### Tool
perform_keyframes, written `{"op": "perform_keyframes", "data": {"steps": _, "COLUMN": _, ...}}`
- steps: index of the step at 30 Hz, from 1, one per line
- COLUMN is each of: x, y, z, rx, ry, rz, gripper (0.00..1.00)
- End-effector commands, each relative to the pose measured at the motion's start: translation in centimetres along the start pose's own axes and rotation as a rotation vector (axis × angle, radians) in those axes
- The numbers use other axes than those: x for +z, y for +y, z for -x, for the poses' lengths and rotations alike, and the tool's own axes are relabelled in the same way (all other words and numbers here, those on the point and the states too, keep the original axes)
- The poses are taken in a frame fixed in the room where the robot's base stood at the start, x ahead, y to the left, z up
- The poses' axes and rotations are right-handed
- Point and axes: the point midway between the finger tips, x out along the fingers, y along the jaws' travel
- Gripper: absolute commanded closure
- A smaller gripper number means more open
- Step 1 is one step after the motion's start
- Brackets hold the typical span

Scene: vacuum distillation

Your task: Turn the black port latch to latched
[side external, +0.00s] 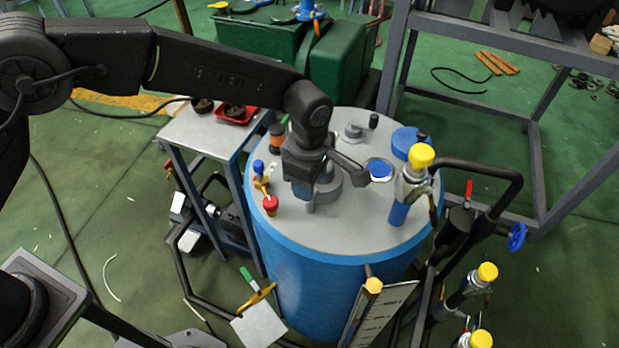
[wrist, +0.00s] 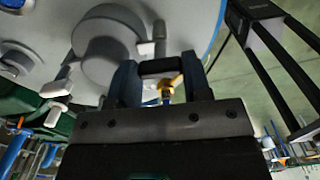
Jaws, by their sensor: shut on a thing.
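The blue vessel (side external: 310,285) has a pale grey lid (side external: 375,210), with a round grey port (side external: 327,190) near its middle. The port shows as a raised grey disc in the wrist view (wrist: 103,45). My gripper (side external: 306,203) points down at the port's near left side and partly hides it. In the wrist view, the black latch handle (wrist: 158,67) lies crosswise between the two jaws of my gripper (wrist: 160,76), which are shut on it. A short grey post (wrist: 159,32) stands just beyond the handle. I cannot tell the latch's exact angle in the side external view.
A red-capped valve (side external: 270,205) and a blue-capped valve (side external: 258,168) stand left of my gripper. A yellow-capped fitting (side external: 415,180) rises at the lid's right. Another port with a black knob (side external: 373,121) sits at the back. A side table (side external: 200,130) stands left.

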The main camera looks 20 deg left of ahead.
Motion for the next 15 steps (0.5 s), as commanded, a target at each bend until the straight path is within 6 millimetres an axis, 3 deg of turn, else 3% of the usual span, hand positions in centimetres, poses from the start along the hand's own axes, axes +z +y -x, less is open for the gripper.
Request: {"op": "perform_keyframes", "data": {"steps": 15, "x": -0.01, "y": 0.05, "z": 0.14, "rx": 0.002, "ry": -0.001, "rz": 0.082, "gripper": 0.79}}
